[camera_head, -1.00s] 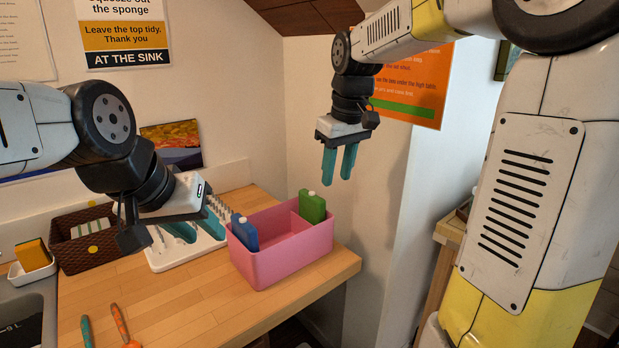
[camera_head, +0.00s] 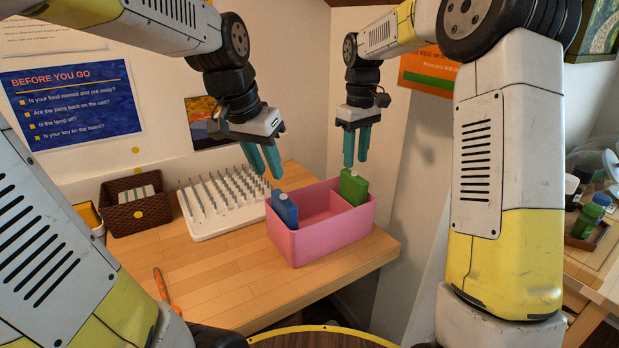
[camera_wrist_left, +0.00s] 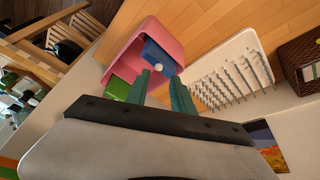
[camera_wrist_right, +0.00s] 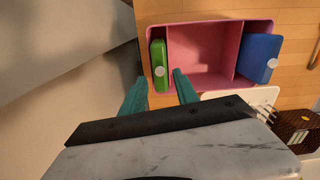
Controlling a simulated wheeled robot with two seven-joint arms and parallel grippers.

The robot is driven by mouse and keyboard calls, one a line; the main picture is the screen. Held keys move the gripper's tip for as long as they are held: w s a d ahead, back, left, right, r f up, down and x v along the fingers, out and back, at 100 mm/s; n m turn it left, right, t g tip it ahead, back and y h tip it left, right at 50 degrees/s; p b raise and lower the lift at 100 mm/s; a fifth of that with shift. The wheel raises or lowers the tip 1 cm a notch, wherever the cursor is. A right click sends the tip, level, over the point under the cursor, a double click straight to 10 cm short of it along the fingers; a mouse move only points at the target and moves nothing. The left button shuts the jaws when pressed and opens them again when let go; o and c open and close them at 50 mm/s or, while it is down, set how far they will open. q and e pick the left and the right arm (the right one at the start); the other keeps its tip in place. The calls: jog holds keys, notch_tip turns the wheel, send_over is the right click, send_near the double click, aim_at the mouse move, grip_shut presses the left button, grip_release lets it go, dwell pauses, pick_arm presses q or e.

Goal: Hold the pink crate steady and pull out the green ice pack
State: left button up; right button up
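The pink crate (camera_head: 322,243) stands upright on the wooden counter, with dividers inside. The green ice pack (camera_head: 353,187) stands in its right end compartment, its top above the rim. A blue ice pack (camera_head: 285,210) stands in the left end. My left gripper (camera_head: 265,163) is open and empty, above and behind the crate's left end. My right gripper (camera_head: 357,147) is open and empty, above the green ice pack. In the right wrist view the green ice pack (camera_wrist_right: 159,63) lies ahead of the fingers, apart from them. The crate (camera_wrist_left: 149,41) also shows in the left wrist view.
A white peg rack (camera_head: 225,205) stands left of the crate, and a brown basket (camera_head: 137,204) is further left. An orange-handled tool (camera_head: 161,285) lies on the front of the counter. The crate is close to the counter's right edge.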

pick_arm(q)
jog(key=w+d+f+m+g, duration=0.25)
jog(key=w+f, duration=0.25)
jog(key=w, duration=0.5)
jog(key=m+g+y, duration=0.1)
jog(key=m+y, duration=0.1)
jog(key=m, duration=0.2)
send_over(306, 219)
jog(key=shift+n, duration=0.25)
notch_tip(306, 219, down, 7)
jog(key=shift+a, duration=0.1)
jog(key=shift+w+f, duration=0.15)
jog(key=shift+f, duration=0.45)
notch_tip(306, 219, down, 7)
jog(key=shift+f, duration=0.15)
grip_shut()
